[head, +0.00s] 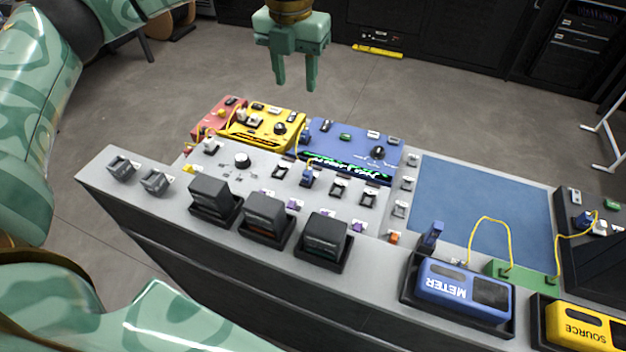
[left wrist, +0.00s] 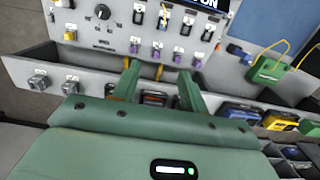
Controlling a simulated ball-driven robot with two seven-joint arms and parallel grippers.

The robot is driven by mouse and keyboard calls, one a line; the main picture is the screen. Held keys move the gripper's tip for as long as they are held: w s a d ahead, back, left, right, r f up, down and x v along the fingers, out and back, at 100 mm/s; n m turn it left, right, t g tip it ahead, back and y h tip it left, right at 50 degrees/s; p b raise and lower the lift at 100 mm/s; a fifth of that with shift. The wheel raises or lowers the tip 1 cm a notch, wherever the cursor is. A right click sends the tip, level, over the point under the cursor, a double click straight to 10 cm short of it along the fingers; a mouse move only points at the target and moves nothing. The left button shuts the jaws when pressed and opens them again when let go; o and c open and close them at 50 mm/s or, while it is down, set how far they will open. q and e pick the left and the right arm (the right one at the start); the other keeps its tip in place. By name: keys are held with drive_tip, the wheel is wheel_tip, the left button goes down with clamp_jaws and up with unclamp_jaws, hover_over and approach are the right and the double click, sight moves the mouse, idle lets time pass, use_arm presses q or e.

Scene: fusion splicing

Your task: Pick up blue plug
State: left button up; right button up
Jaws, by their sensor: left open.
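Several small blue plugs show, and I cannot tell which one the task names. In the head view, one blue plug (head: 306,178) stands in the grey sloped panel (head: 262,180). A larger blue plug (head: 431,236) stands upright behind the blue METER box (head: 470,291). Another small blue one (head: 586,218) is at the far right, with a yellow cable by it. My left gripper (head: 296,86) is open and empty, fingers down, above and behind the panel. In the left wrist view its spread fingers (left wrist: 158,72) have nothing between them. My right gripper is out of view.
Three dark boxes stand in holders along the front ledge, beside two grey clips (head: 121,167). Red, yellow (head: 270,124) and blue (head: 350,145) modules stand behind the panel. A blue mat (head: 482,200) lies mostly clear at right. Yellow cables arch by the green block (head: 512,268).

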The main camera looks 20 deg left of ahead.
use_arm(q)
drive_tip(key=b, duration=0.9)
hover_over(308, 170)
wheel_tip(308, 170, down, 13)
drive_tip(key=shift+g, duration=0.3)
drive_tip(key=f, duration=0.3)
drive_tip(key=f+b, duration=0.1)
drive_tip(key=f, duration=0.2)
drive_tip(key=f+b, duration=0.1)
drive_tip(key=f, duration=0.3)
drive_tip(key=shift+s+a, duration=0.25)
drive_tip(key=shift+s, duration=0.15)
drive_tip(key=f, duration=0.2)
drive_tip(key=f+b, duration=0.1)
drive_tip(key=f, duration=0.1)
drive_tip(key=f+b, duration=0.1)
drive_tip(key=f, duration=0.1)
drive_tip(key=shift+w+d, duration=0.2)
drive_tip(key=shift+w, duration=0.15)
drive_tip(key=shift+r, duration=0.2)
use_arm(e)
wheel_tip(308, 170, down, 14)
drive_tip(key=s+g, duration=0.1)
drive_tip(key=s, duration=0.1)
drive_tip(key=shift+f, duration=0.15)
use_arm(q)
clamp_jaws()
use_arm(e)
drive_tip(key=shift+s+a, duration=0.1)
